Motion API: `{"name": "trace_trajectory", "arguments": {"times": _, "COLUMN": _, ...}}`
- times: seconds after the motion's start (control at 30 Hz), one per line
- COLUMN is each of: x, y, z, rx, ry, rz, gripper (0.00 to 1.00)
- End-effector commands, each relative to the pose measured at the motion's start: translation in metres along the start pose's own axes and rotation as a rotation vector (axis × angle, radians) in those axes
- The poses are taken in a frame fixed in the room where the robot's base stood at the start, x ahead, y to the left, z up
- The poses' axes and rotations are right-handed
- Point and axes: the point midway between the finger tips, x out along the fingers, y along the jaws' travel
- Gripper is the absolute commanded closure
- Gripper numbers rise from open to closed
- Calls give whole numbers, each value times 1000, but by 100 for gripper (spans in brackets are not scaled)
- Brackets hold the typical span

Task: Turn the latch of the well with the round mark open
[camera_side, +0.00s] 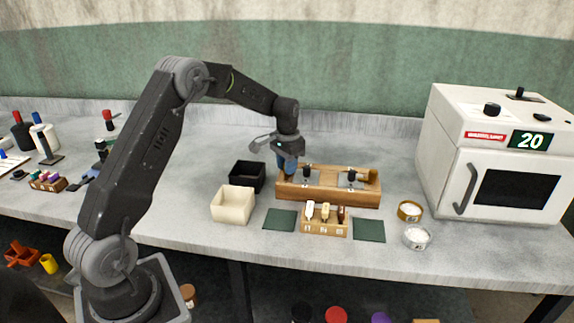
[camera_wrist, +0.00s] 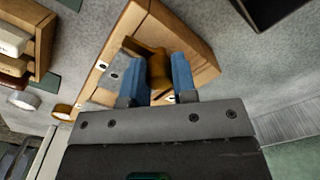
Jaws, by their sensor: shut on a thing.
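The wooden block with the wells (camera_side: 330,198) lies on the grey bench, with black-knobbed parts on top. A tan upright piece (camera_side: 373,176) stands at its right end. My gripper (camera_side: 288,166) is over the block's left end, pointing down. In the wrist view, the blue fingers of my gripper (camera_wrist: 160,66) are shut on a brown latch-like piece (camera_wrist: 157,78), with the wooden block (camera_wrist: 198,45) around it. Small white labels show on the block, but their marks are too small to read. The fingers hide the left well in the side view.
A black box (camera_side: 247,177) and a cream box (camera_side: 233,204) stand left of the block. In front are a small wooden rack (camera_side: 324,228) and two dark green mats (camera_side: 280,219) (camera_side: 369,230). Two round dishes (camera_side: 410,211) (camera_side: 416,237) and a white oven (camera_side: 490,150) stand right.

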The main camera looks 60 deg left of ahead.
Motion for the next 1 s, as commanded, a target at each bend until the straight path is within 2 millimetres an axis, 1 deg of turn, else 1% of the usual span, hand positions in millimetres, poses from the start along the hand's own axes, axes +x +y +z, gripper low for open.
{"name": "trace_trajectory", "arguments": {"times": 0.3, "x": -1, "y": 0, "z": 0, "rx": 90, "ry": 1, "rz": 0, "gripper": 98}}
{"name": "trace_trajectory", "arguments": {"times": 0.77, "x": -1, "y": 0, "z": 0, "rx": 102, "ry": 1, "rz": -1, "gripper": 98}}
{"name": "trace_trajectory", "arguments": {"times": 0.8, "x": -1, "y": 0, "z": 0, "rx": 102, "ry": 1, "rz": -1, "gripper": 71}}
{"name": "trace_trajectory", "arguments": {"times": 1.0, "x": -1, "y": 0, "z": 0, "rx": 101, "ry": 1, "rz": 0, "gripper": 52}}
